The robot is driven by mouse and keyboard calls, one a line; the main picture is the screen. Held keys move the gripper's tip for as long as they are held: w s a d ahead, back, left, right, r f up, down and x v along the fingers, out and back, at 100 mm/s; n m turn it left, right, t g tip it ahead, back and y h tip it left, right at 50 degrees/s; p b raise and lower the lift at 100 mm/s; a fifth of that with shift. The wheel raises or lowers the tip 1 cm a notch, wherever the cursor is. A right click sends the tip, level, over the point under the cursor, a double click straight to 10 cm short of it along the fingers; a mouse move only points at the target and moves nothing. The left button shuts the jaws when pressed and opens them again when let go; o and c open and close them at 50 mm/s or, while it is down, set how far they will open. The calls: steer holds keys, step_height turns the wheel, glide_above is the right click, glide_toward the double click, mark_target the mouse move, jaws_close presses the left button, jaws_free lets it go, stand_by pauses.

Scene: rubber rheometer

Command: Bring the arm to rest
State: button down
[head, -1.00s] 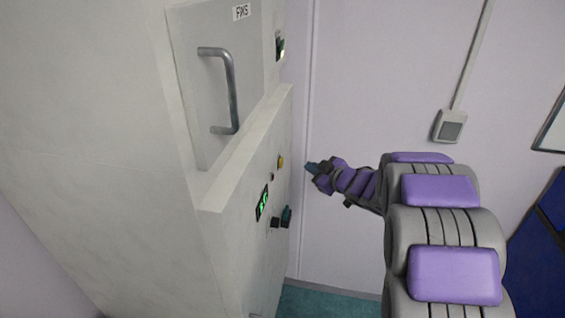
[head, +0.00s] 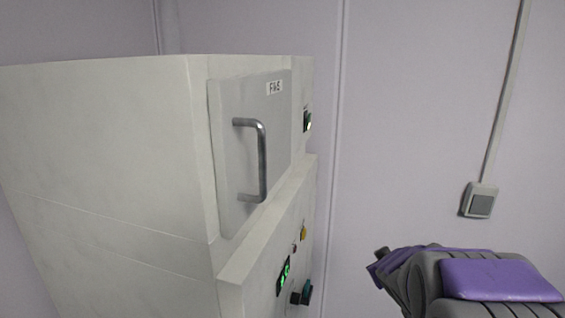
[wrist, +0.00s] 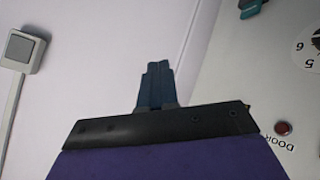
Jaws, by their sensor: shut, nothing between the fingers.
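My gripper (wrist: 157,70) shows in the wrist view with its dark blue fingers together and nothing between them. It points at the pale wall, beside the machine's control panel, and touches nothing that I can see. In the head view my purple and grey arm is at the lower right, and the fingers cannot be made out there. The white rheometer cabinet (head: 105,150) stands at the left. Its door (head: 228,130) with a metal handle (head: 261,160) looks closed.
A red button (wrist: 283,128) marked DOOR and a numbered dial (wrist: 312,45) show in the wrist view. A wall switch (head: 479,200) is at the right. The wall between is bare.

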steer(key=s+a+f+m+g+b, duration=0.1)
steer(key=s+a+g, duration=0.3)
steer(key=s, duration=0.9)
steer(key=s+a+f+m+g+y+b, duration=0.1)
steer(key=s+a+f+g, duration=0.2)
steer(key=s, duration=1.1)
steer(key=s+a+f+m+g+y+b, duration=0.1)
steer(key=s+a+f+g, duration=0.3)
steer(key=s, duration=0.9)
steer(key=shift+s+a+m+g, duration=0.35)
steer(key=shift+m+g, duration=0.25)
steer(key=c, duration=1.9)
jaws_free()
